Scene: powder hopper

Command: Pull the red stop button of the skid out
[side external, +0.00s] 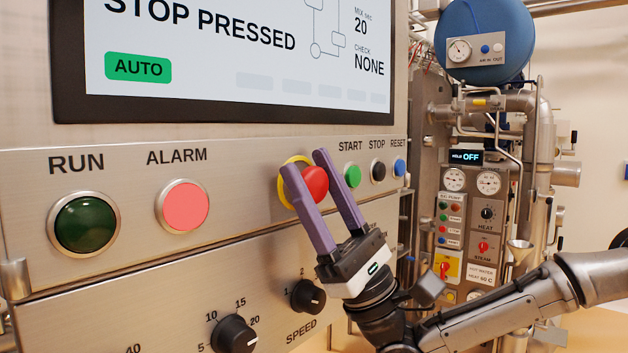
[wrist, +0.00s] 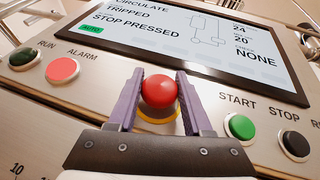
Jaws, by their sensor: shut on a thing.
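The red stop button (side external: 315,182) is a round mushroom head on a yellow ring (side external: 285,183) on the steel panel of the skid. My gripper (side external: 305,168) has its two purple fingers on either side of the red head and is shut on it. In the wrist view the red button (wrist: 159,91) sits between the fingertips (wrist: 158,85), with the yellow ring (wrist: 158,114) below it. The screen (side external: 230,45) above reads "STOP PRESSED", with a green AUTO box.
Left of the button are the dark green RUN lamp (side external: 84,224) and the lit pink ALARM lamp (side external: 182,206). Close on the right are the green START (side external: 352,176), black STOP (side external: 378,171) and blue RESET (side external: 400,167) buttons. Black knobs (side external: 234,334) sit below.

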